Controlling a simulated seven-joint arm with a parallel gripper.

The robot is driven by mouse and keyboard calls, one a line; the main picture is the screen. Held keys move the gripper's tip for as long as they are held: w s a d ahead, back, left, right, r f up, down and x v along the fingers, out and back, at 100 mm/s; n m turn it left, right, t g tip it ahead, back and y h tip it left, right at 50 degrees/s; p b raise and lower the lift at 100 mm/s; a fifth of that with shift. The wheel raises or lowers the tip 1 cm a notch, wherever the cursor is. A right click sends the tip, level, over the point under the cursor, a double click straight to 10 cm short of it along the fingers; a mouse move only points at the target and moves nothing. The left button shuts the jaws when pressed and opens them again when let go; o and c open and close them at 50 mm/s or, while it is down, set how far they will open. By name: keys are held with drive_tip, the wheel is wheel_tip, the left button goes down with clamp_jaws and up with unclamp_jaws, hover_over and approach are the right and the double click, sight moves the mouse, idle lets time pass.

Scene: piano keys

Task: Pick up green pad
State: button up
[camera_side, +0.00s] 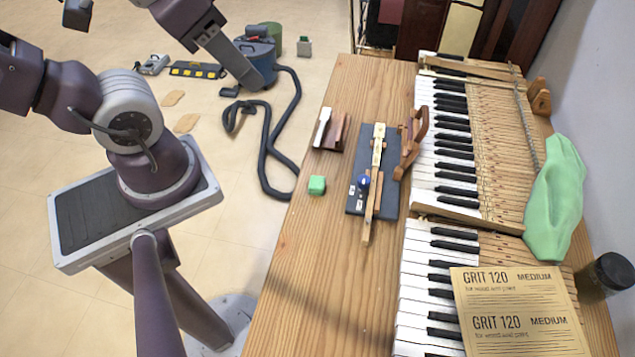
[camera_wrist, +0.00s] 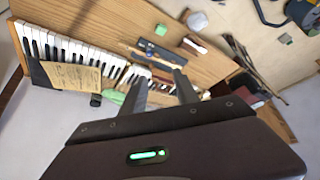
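A small green block (camera_side: 316,185), the likeliest green pad, lies on the wooden table near its left edge, left of the dark blue board, in the side view. It also shows small near the top middle of the wrist view (camera_wrist: 161,29). My gripper (camera_wrist: 160,76) shows in the wrist view with its two dark fingers spread apart and nothing seen between them. It is well away from the block. My fingers do not show in the side view. A larger green cloth (camera_side: 555,200) lies at the right of the keyboard.
The dark blue board (camera_side: 355,203) carries a key piece and a small blue ball. A white-tipped wooden piece (camera_side: 323,127) lies behind the block. Piano keys (camera_side: 425,240), sandpaper sheets (camera_side: 515,305) and a dark jar (camera_side: 605,275) are to the right. Bare table (camera_side: 330,280) lies in front.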

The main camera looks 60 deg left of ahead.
drive_tip(key=o, duration=0.4)
drive_tip(key=shift+o, duration=0.2)
drive_tip(key=m+g, duration=0.6)
drive_tip(key=m, duration=2)
hover_over(317, 182)
drive_tip(key=f, duration=2.7)
drive_tip(key=shift+w+a+f, duration=0.25)
drive_tip(key=shift+w+a, duration=0.05)
drive_tip(key=shift+w, duration=0.1)
drive_tip(key=f, duration=0.7)
drive_tip(key=shift+s+d, duration=0.25)
drive_tip(key=shift+s, duration=0.15)
